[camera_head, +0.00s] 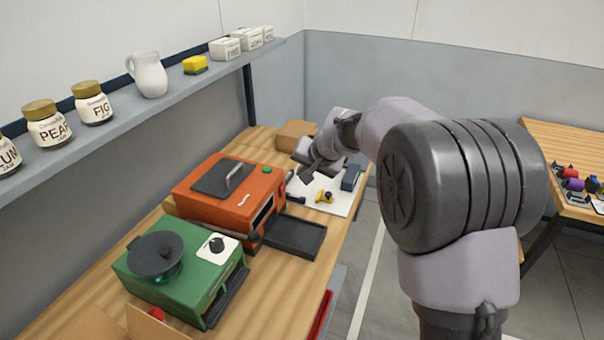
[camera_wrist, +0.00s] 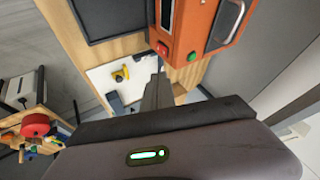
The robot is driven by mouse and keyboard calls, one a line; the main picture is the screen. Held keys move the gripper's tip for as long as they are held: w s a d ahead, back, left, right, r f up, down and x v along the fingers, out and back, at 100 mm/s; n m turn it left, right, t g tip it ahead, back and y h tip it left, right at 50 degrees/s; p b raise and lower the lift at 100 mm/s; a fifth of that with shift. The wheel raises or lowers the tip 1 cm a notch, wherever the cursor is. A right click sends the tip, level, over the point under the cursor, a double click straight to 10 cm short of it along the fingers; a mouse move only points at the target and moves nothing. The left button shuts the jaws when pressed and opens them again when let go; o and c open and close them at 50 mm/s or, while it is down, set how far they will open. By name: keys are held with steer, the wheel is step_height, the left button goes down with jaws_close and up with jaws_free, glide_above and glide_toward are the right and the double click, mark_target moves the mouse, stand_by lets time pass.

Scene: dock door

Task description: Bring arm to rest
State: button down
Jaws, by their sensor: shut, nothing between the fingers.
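My arm reaches from the right of the head view out over the far part of the wooden bench. My gripper (camera_head: 307,178) is shut and empty, above the white board at the far end of the bench. In the wrist view my gripper (camera_wrist: 157,82) shows as a dark narrow shape pointing up the picture, over the white board (camera_wrist: 100,75). I see nothing between the fingers. The fingertips look apart from the board, but the exact height is hard to tell.
An orange machine (camera_head: 232,195) and a green machine (camera_head: 180,279) stand on the bench (camera_head: 279,290). A dark tray (camera_head: 294,236) sits beside the orange machine. A yellow part (camera_head: 324,196) lies on the board. A shelf (camera_head: 130,113) holds jars and a jug. A second table (camera_head: 566,140) is at right.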

steer(key=s+d+r+b, duration=0.1)
steer(key=s+d+r, duration=0.25)
steer(key=s, duration=0.45)
steer(key=s+d+r+b, duration=0.15)
steer(key=s+r, duration=0.25)
steer(key=s, duration=0.5)
steer(key=s+d+f+h+b, duration=0.1)
steer(key=s+d+f, duration=0.1)
steer(key=s, duration=0.9)
steer(key=s+d+f+m+g, duration=0.1)
steer(key=s+d+f, duration=0.1)
steer(key=s, duration=1)
steer(key=shift+d+f+h+b, duration=0.35)
steer(key=shift+d+f+h, duration=0.05)
steer(key=shift+f, duration=0.45)
steer(key=c, duration=2.1)
jaws_free()
